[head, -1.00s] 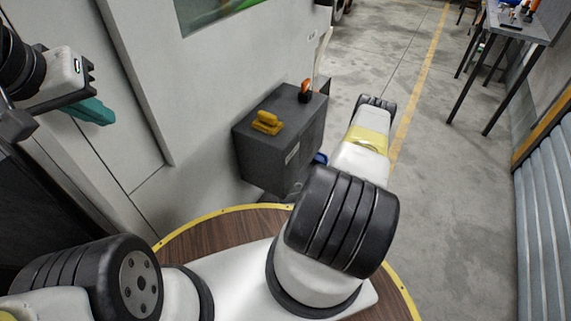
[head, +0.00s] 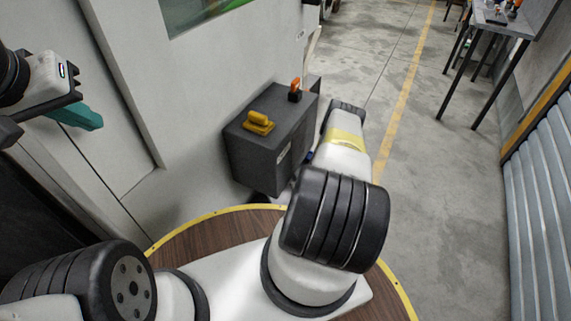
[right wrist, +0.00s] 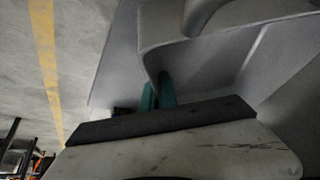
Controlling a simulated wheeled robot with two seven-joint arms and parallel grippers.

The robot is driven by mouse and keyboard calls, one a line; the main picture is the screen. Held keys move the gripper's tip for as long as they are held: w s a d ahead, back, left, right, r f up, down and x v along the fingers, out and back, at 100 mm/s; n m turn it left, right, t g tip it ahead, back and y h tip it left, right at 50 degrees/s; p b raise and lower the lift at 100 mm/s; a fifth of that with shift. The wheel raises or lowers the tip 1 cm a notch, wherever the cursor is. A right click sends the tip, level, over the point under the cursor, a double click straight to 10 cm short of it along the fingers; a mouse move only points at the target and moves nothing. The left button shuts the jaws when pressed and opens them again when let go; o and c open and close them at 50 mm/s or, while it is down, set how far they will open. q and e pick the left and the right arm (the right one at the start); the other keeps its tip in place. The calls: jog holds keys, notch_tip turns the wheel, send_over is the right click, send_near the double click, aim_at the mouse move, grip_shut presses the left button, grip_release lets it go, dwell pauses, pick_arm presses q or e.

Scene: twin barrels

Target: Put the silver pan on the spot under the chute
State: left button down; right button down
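I cannot make out the silver pan or the spot under the chute for certain in either view. My left gripper (head: 76,114) is at the upper left of the head view, in front of a pale wall. One teal finger shows, so its opening is unclear. My right gripper (right wrist: 158,94) shows in the right wrist view as two teal fingers close together. A large smooth grey shape (right wrist: 200,70) with a rounded edge lies at their tips; I cannot tell what it is or whether they hold it. In the head view my right arm hides its own gripper.
A dark grey box (head: 268,152) stands against the pale wall, with a yellow object (head: 258,122) and an orange-black one (head: 295,90) on top. A table (head: 500,22) stands at the upper right, above a ribbed grey panel (head: 540,200). The floor with the yellow line is clear.

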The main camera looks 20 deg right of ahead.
jog(key=shift+w+f, duration=0.2)
jog(key=shift+f, duration=0.2)
jog(key=c, duration=1.7)
grip_release()
jog(key=shift+s+f, duration=0.1)
jog(key=v, duration=1.2)
